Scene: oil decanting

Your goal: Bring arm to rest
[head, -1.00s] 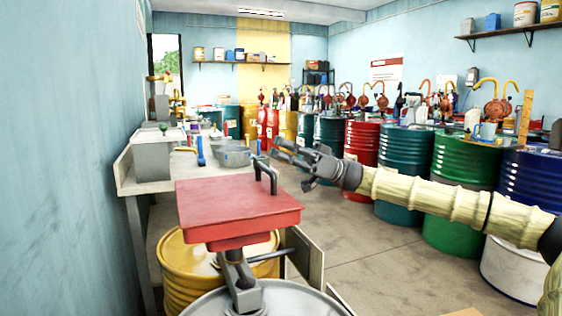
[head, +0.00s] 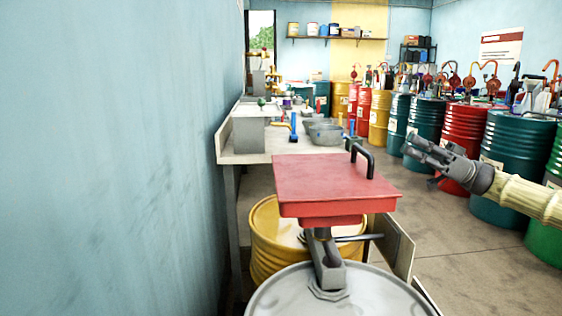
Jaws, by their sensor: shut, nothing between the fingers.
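My arm comes in from the right edge of the head view in a pale yellow ribbed sleeve. My gripper (head: 412,146) is at its end, pointing left and slightly up. Its fingers look closed and hold nothing. It hangs in the air to the right of the red box-shaped top (head: 325,185) with a black handle, apart from it. Behind the gripper stand the drums; it does not appear to touch them.
A yellow drum (head: 272,246) and a grey drum top (head: 385,291) stand close in front. A workbench (head: 262,158) with metal pans (head: 325,134) runs along the left wall. Coloured drums with pumps line the right, including a red drum (head: 463,133). Bare floor (head: 436,226) lies between.

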